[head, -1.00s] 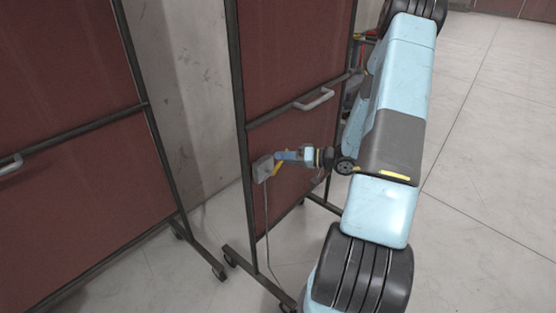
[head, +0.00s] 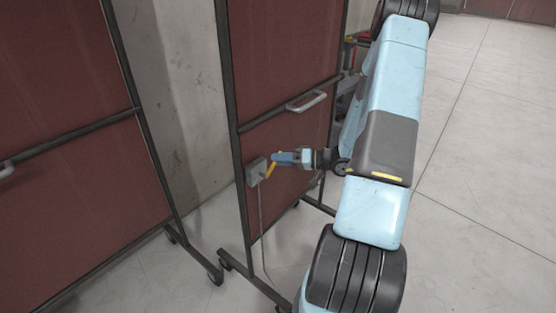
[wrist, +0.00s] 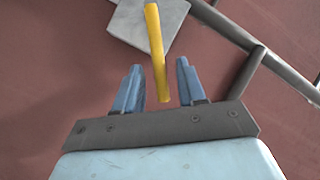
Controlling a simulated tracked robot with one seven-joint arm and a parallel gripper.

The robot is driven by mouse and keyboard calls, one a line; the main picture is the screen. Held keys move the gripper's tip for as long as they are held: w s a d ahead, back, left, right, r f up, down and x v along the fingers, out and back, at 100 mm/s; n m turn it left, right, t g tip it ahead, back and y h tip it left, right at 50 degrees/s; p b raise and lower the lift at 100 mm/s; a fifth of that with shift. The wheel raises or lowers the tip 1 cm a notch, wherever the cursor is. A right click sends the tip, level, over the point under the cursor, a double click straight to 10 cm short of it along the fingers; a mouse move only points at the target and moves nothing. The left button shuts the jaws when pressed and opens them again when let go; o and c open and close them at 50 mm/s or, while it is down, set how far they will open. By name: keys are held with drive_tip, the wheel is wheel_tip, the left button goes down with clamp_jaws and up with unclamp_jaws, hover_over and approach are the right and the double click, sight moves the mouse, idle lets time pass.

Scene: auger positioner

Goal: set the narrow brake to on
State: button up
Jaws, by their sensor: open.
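A pale grey box (head: 254,171) is fixed to a dark red panel in the head view; it also shows at the top of the wrist view (wrist: 140,25). A yellow lever (wrist: 156,50) sticks out from it, also visible in the head view (head: 268,171). I take this lever for the narrow brake; no label is legible. My gripper (wrist: 160,66) is open, with its two blue fingers on either side of the lever's free end in the wrist view. Gaps show on both sides. In the head view my gripper (head: 275,159) is close beside the box.
The framed red panel (head: 280,50) stands on castors and has a grey handle (head: 306,101) above the box. A cable (head: 262,225) hangs from the box to the floor. Another red panel (head: 70,60) stands at left. Open floor (head: 480,200) lies at right.

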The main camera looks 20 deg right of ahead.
drive_tip(key=v, duration=1.2)
drive_tip(key=shift+d, duration=0.15)
drive_tip(key=shift+f+m, duration=0.3)
drive_tip(key=shift+m, duration=0.1)
drive_tip(key=c, duration=0.3)
drive_tip(key=f+m, duration=0.1)
drive_tip(key=f+m+y, duration=0.1)
drive_tip(key=m, duration=0.1)
drive_tip(key=f+m+t, duration=0.1)
drive_tip(key=m, duration=0.1)
drive_tip(key=shift+s+f+y, duration=0.2)
drive_tip(key=shift+s+y, duration=0.15)
drive_tip(key=shift+y, duration=0.05)
clamp_jaws()
drive_tip(key=shift+s+f+m+t+y, duration=1)
drive_tip(key=shift+f+m+t, duration=1.65)
drive_tip(key=shift+m, duration=3.75)
drive_tip(key=x, duration=1.3)
drive_tip(key=shift+w+a+f, duration=0.2)
drive_tip(key=shift+w, duration=0.1)
